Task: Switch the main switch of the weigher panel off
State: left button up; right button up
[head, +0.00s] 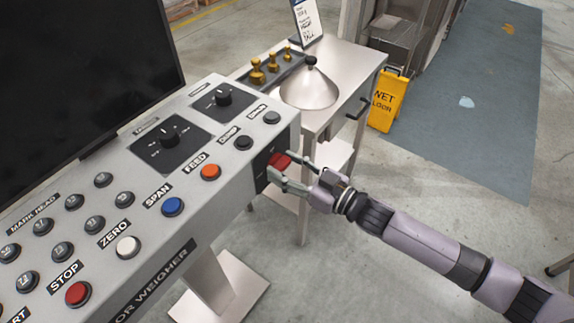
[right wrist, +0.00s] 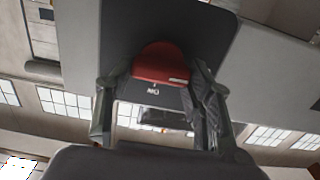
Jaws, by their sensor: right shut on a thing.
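The weigher panel (head: 225,150) is a grey console at the left of the head view, with buttons, knobs and a dark screen. Its main switch (head: 279,161) is a red handle on a black plate on the panel's right end face. The red handle (right wrist: 160,65) shows large in the right wrist view against the black plate (right wrist: 205,30). My right gripper (head: 297,176) comes in from the right and is shut on the red handle, one finger on each side. It also shows in the right wrist view (right wrist: 155,95). My left gripper is not in view.
A steel side table (head: 345,70) with brass weights (head: 257,72) and a steel cone (head: 308,88) stands just behind the switch. A yellow wet-floor sign (head: 388,98) stands beyond it. The floor to the right is open.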

jog(key=o, duration=1.2)
jog(key=shift+c, duration=0.2)
jog(key=v, duration=1.2)
